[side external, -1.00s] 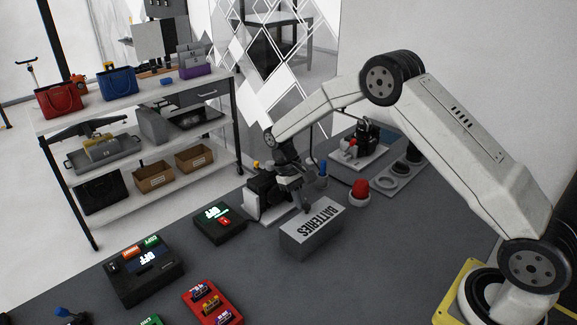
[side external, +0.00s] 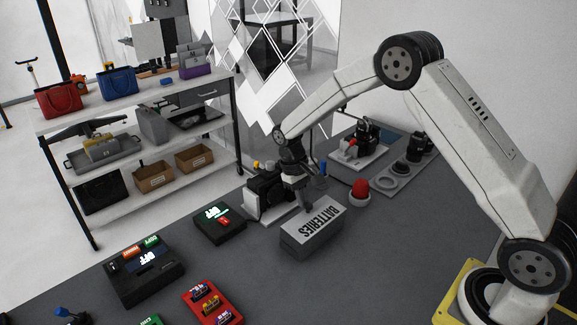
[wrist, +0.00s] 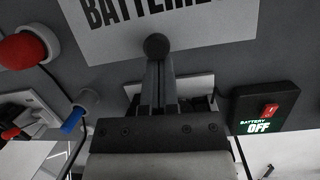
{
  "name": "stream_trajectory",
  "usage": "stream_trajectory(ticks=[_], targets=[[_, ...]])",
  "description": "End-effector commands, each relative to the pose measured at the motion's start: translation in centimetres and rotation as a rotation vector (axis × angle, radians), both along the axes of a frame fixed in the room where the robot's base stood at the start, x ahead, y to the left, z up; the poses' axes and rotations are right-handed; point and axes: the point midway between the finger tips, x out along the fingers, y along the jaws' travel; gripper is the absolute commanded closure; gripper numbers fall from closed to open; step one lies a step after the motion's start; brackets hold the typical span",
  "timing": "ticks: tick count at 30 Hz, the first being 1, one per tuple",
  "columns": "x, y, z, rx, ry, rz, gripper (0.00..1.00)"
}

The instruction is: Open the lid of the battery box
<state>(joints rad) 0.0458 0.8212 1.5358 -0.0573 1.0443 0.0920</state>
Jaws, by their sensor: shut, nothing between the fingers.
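The grey battery box (side external: 308,243) stands on the dark table, its pale lid (side external: 327,221) marked BATTERIES. The lid looks closed and flat. The lid also fills the top of the wrist view (wrist: 110,45). A dark round knob (wrist: 156,45) shows at its near edge there. My gripper (side external: 306,204) is at the box's far edge, pointing down. In the wrist view my gripper's fingers (wrist: 158,75) are together and end at the knob. I cannot tell whether they touch it.
A black battery switch box reading OFF (side external: 219,222) stands left of the battery box. A red button (side external: 360,189) is to its right, and a black device on a pale base (side external: 265,196) sits behind.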

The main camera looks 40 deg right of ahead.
Motion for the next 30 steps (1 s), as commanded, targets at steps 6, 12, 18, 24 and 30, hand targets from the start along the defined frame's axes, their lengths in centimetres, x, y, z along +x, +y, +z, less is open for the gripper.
stream_trajectory(ticks=[6,12,18,24,30], targets=[[-1.0,0.0,0.9,0.000,-0.100,-0.001,1.00],[-2.1,0.0,1.7,0.000,-0.216,-0.001,1.00],[-3.2,0.0,2.3,0.000,-0.247,-0.001,1.00],[-5.1,0.0,3.0,-0.001,-0.247,-0.001,1.00],[-7.3,0.0,3.4,-0.001,-0.246,-0.001,1.00]])
